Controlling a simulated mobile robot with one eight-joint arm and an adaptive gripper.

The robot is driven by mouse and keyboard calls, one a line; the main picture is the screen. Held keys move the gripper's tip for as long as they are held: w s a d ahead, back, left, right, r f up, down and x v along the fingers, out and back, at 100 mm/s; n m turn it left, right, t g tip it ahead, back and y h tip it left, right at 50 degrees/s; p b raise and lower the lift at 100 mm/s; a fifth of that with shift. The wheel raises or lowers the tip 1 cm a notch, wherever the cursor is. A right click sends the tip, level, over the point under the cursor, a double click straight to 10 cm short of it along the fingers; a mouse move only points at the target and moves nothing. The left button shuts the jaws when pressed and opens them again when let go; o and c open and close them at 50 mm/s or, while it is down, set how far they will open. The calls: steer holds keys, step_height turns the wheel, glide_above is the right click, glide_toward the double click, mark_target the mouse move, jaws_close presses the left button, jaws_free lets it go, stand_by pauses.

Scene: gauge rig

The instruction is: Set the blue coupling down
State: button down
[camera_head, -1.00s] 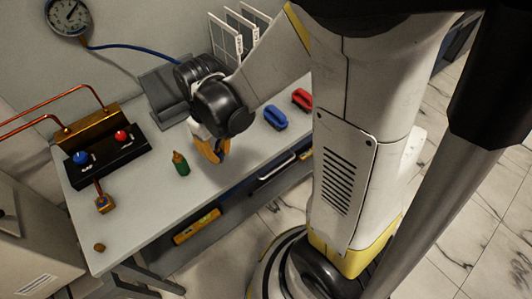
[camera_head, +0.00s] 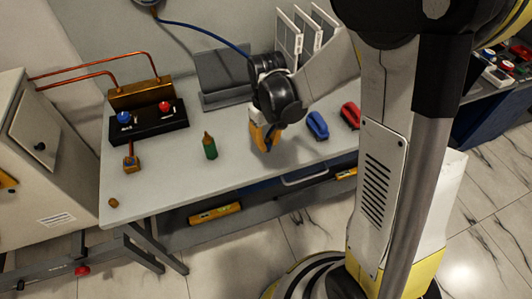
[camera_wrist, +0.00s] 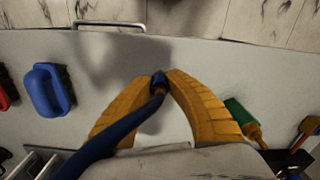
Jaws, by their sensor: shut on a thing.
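The blue coupling (camera_wrist: 158,80) is at the end of a blue hose (camera_wrist: 115,137) in the wrist view. My gripper (camera_wrist: 160,77) is shut on it, with the two orange fingers closing around it at their tips. In the head view my gripper (camera_head: 264,140) points down over the front part of the grey bench (camera_head: 170,185). The coupling is hidden there behind the fingers. The hose (camera_head: 205,32) runs from the wall gauge toward my gripper. Whether the coupling touches the bench top I cannot tell.
A blue handled block (camera_head: 317,125) and a red one (camera_head: 350,115) lie to the right. A black valve panel (camera_head: 147,124) and a grey stand (camera_head: 222,78) are behind.

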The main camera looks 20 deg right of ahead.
mark_target(266, 158)
steer(key=shift+w+a+f, duration=0.1)
steer(key=shift+w+f, duration=0.1)
steer(key=shift+f+b, duration=1.05)
steer(key=shift+f, duration=0.85)
steer(key=shift+f, duration=0.25)
steer(key=c, duration=1.4)
jaws_free()
steer(key=shift+r, duration=0.1)
